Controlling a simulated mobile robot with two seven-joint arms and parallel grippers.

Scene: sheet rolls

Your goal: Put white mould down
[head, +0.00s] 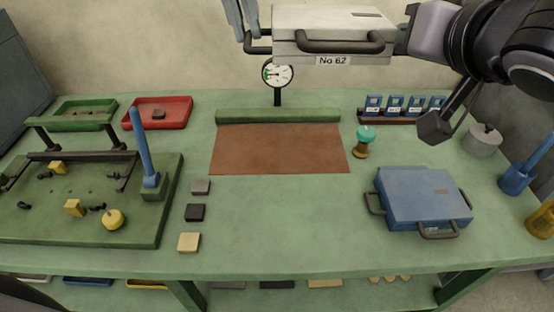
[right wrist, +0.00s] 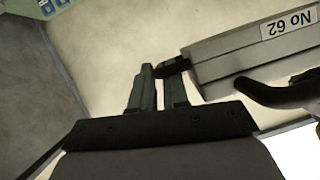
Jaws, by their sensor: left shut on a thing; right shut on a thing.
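The white mould (head: 335,22), a pale flat case with dark handles and a "No 62" label, is held up in the air above the back of the table. My left gripper (head: 245,36) is shut on its left handle. My right gripper (head: 402,42) is at its right end. In the right wrist view, the right gripper (right wrist: 160,72) is shut on a dark side handle of the white mould (right wrist: 235,62). A blue mould (head: 425,198) with dark handles lies flat on the green table (head: 290,225) at the right.
A brown sheet (head: 280,150) with a green roll (head: 278,116) lies mid-table, a dial gauge (head: 278,75) behind it. A green fixture board (head: 90,225) with a blue post fills the left. A teal-topped knob (head: 364,140) stands right of the sheet. The front middle is clear.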

